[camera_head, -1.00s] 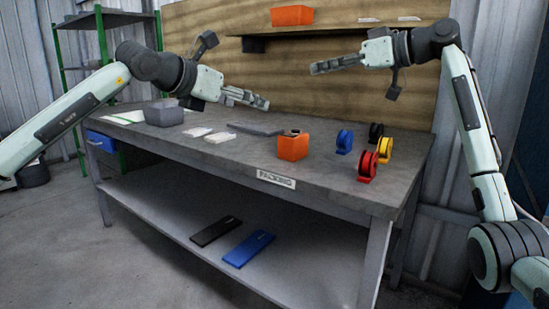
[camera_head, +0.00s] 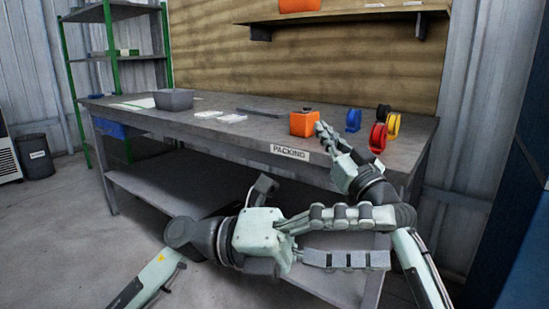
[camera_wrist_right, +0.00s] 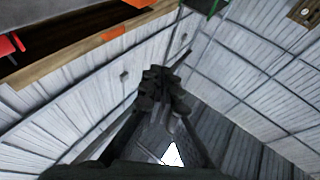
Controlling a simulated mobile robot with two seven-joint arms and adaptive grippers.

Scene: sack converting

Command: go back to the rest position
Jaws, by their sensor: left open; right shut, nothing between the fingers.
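My left gripper (camera_head: 386,238) is low in front of the packing table (camera_head: 217,140) in the head view. Its two fingers point right and stand apart, with nothing between them. My right gripper (camera_head: 322,129) points up and left at the table's front edge, just right of the orange box (camera_head: 304,124) in the picture. I cannot tell whether it touches the box. In the right wrist view its fingers (camera_wrist_right: 165,92) are together and empty. The left gripper's upper finger passes close to my right forearm in the picture.
On the table are a grey bin (camera_head: 174,100), white packets (camera_head: 232,118) and tape rolls, including a blue roll (camera_head: 353,120) and a red roll (camera_head: 378,137). A green shelf rack (camera_head: 110,55) stands at left.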

